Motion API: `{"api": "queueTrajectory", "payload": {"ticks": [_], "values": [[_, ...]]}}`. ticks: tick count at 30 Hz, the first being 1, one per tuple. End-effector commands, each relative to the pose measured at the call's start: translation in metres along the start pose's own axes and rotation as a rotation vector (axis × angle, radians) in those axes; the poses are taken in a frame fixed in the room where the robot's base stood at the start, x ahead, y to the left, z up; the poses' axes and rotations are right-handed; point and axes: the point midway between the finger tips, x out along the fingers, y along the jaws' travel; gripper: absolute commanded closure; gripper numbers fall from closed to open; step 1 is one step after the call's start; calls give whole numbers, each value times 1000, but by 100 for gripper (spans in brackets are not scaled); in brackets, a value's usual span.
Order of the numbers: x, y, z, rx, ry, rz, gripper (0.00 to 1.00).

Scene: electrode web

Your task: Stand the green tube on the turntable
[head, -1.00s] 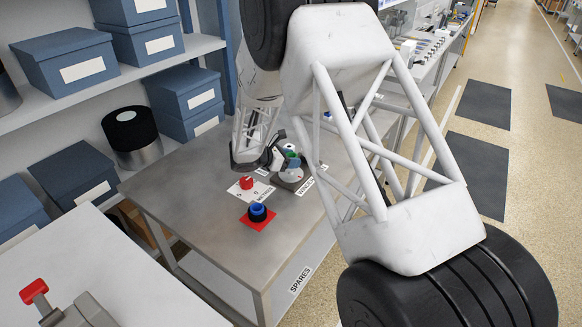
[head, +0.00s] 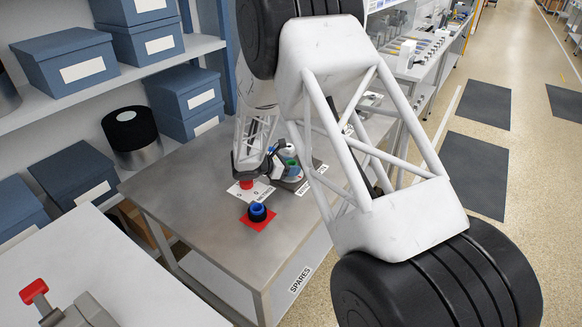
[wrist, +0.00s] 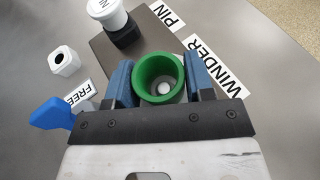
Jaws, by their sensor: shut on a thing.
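The green tube (wrist: 150,68) is upright between the blue fingers of my gripper (wrist: 161,85) in the wrist view. I look into its open top, where a small white round spot shows at the bottom. The jaws are shut on its sides. In the head view the green tube (head: 290,163) is small, over or beside the dark plate at the far end of the metal table. I cannot tell whether its base touches anything. The turntable cannot be made out for sure; the area under the tube is largely hidden by it and the jaws.
A dark plate (wrist: 118,52) carries a white-topped knob (wrist: 106,12), near PIN and WINDER labels. A white nut-like part (wrist: 64,61) and a blue lever (wrist: 48,113) lie left. A blue tube (head: 257,210) stands on a red square (head: 262,225). A red knob (head: 246,184) is close to my arm.

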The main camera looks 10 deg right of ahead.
Motion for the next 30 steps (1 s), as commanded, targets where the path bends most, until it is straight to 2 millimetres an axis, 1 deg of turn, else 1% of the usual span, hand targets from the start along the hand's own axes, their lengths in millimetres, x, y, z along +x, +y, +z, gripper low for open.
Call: {"api": "queueTrajectory", "payload": {"ticks": [8, 9, 13, 25, 30], "values": [[1, 0, -3, 0, 0, 0, 74], [1, 0, -2, 0, 0, 0, 45], [1, 0, -2, 0, 0, 0, 26], [0, 0, 0, 1, 0, 0, 26], [-10, 0, 0, 1, 0, 0, 26]]}}
